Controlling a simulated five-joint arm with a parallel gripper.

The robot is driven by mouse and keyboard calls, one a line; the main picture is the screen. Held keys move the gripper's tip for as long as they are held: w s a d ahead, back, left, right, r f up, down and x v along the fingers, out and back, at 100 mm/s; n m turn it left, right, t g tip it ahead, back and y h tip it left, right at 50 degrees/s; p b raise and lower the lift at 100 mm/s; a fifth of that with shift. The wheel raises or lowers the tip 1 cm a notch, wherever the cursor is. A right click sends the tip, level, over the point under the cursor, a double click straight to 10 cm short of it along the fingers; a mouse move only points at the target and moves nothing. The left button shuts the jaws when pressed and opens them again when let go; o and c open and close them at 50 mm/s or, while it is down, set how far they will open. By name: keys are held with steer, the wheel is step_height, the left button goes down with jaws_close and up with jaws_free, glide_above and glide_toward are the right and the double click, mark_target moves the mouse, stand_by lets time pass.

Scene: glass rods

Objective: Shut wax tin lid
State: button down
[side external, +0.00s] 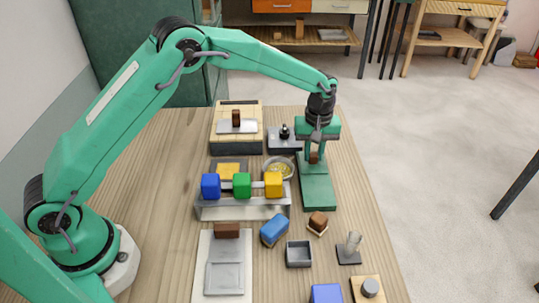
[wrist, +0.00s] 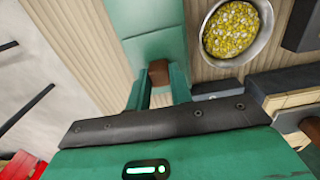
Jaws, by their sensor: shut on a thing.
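My gripper (side external: 316,155) is at the far right of the table, pointing down, its fingers closed on a brown block-shaped grip (side external: 314,158). The brown grip (wrist: 159,73) also shows between the two green fingers (wrist: 160,88) in the wrist view. It sits over a long green piece (side external: 317,192), which appears as a green panel (wrist: 150,25) in the wrist view. I cannot tell whether this piece is the wax tin with its lid, or how far the lid is open. The fingers and wrist hide part of it.
A round metal bowl of yellow pellets (wrist: 238,28) is close beside the green piece. A rack with blue, green and yellow blocks (side external: 243,211) stands left. A dark stand (side external: 285,145) is behind. A blue block (side external: 274,230) and grey box (side external: 299,253) lie in front.

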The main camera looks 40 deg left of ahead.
mark_target(313, 153)
steer(key=shift+w+a, duration=0.2)
steer(key=c, duration=1.2)
jaws_free()
steer(key=shift+c, duration=0.2)
steer(key=shift+d+r, duration=0.1)
steer(key=shift+r, duration=0.05)
steer(key=shift+r, duration=0.15)
step_height(313, 153, up, 7)
steer(key=shift+r, duration=0.15)
steer(key=shift+s+r, duration=0.1)
